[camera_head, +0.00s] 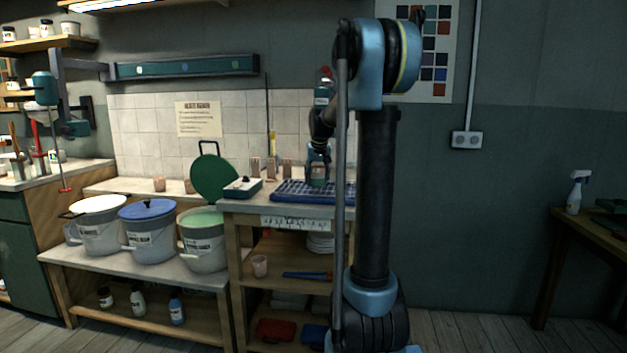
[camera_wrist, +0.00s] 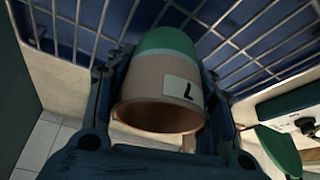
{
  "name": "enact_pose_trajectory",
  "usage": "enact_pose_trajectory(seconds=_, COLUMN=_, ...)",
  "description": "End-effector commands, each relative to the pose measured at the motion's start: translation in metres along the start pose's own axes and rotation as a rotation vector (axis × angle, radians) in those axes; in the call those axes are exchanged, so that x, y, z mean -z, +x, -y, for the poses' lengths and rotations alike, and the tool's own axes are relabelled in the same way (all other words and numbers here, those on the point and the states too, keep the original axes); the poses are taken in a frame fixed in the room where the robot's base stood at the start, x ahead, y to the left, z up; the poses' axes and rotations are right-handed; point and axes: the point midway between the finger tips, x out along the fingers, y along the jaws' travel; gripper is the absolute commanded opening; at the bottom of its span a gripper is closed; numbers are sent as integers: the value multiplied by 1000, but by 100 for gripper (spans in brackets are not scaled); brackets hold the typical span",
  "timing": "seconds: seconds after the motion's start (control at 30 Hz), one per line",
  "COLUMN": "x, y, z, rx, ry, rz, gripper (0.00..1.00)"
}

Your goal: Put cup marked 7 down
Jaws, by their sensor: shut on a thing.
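My gripper (camera_head: 318,158) points down over the blue tray with a wire rack (camera_head: 290,192) on the bench. It is shut on the cup marked 7 (camera_wrist: 160,90), with one finger on each side. The cup is terracotta with a green glazed lower part and a white label, whose mark appears upside down in the wrist view. The cup's open rim faces the wrist camera and its green base faces the wires. In the head view the cup (camera_head: 317,178) is small, at the right part of the rack. I cannot tell whether its base touches the wires.
Several terracotta test tiles (camera_head: 270,168) stand behind the rack. A small green-sided box (camera_head: 242,188) is left of it, beside a bucket (camera_head: 204,246) with its round green lid (camera_head: 214,178) raised. A blue-lidded bucket (camera_head: 147,236) stands further left.

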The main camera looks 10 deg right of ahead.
Motion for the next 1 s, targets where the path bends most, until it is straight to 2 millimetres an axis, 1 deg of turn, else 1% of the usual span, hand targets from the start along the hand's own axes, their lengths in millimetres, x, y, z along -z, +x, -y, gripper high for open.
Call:
enact_pose_trajectory(seconds=0.3, x=0, y=2, z=0, rx=0, ry=0, rz=0, gripper=22)
enact_pose_trajectory(seconds=0.33, x=0, y=2, z=0, rx=0, ry=0, rz=0, gripper=55)
enact_pose_trajectory(seconds=0.4, x=0, y=2, z=0, rx=0, ry=0, rz=0, gripper=70)
enact_pose_trajectory(seconds=0.8, x=0, y=0, z=1, rx=0, ry=-1, rz=0, gripper=70)
enact_pose_trajectory(seconds=0.87, x=0, y=-4, z=1, rx=0, ry=-1, rz=0, gripper=70)
enact_pose_trajectory(seconds=1.0, x=0, y=-22, z=1, rx=0, ry=-1, rz=0, gripper=70)
